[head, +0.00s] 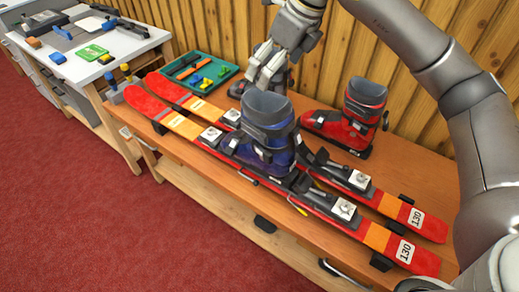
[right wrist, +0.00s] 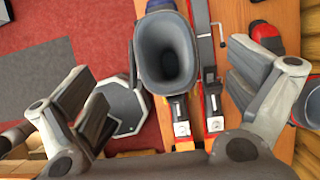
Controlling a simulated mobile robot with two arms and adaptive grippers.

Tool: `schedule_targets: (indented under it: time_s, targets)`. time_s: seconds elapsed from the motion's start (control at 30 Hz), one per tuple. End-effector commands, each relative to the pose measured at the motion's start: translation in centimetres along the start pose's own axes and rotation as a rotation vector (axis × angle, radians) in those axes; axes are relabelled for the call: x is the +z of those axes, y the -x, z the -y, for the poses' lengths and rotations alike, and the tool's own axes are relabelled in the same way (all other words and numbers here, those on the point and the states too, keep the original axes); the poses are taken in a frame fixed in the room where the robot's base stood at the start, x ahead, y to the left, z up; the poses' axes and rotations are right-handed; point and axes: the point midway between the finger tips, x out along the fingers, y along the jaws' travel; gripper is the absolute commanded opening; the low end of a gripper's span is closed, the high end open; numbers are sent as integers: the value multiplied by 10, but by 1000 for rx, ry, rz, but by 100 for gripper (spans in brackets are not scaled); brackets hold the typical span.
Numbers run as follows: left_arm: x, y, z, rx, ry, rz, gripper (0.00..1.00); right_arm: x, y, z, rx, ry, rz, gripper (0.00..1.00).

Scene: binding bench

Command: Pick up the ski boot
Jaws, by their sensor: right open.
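A blue ski boot with a grey cuff (head: 268,140) stands upright on the red and orange skis (head: 375,237), near the bindings. My right gripper (head: 264,74) is above and just behind its cuff in the head view, fingers pointing down. In the right wrist view the boot's open grey cuff (right wrist: 166,60) shows between the spread fingers of my right gripper (right wrist: 168,95), with gaps on both sides. The gripper is open and empty. A red ski boot (head: 345,125) stands to the right, behind the skis. My left gripper is not in view.
A green tray (head: 207,85) with small tools lies at the bench's back left. A wooden wall (head: 220,25) closes off the back. A white-topped table (head: 120,48) with tools stands at the left.

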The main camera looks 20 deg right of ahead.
Motion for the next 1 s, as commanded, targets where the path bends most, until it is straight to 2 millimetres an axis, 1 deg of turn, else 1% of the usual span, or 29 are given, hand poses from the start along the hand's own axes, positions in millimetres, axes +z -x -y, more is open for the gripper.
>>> schedule_targets:
  time_s: [0.03,0.17,0.27,0.43,0.5,0.67,0.87,0.9,1.0]
  targets:
    - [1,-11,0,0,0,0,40,-4,-10,0,0,0,1,100]
    - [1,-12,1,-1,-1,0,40,-5,-15,0,0,0,-1,100]
    - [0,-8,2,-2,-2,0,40,-5,-27,0,2,-1,-3,100]
    - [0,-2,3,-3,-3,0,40,-5,-53,0,2,-1,-3,100]
    - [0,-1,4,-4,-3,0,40,-5,-61,0,1,-1,-2,100]
    - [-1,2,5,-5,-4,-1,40,-6,-71,1,1,-1,-2,100]
    - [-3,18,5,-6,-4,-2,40,-13,-97,3,2,-1,-3,100]
    - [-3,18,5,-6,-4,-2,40,-12,-104,3,3,-1,-3,100]
    - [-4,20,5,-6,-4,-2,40,-12,-114,3,1,-1,-1,100]
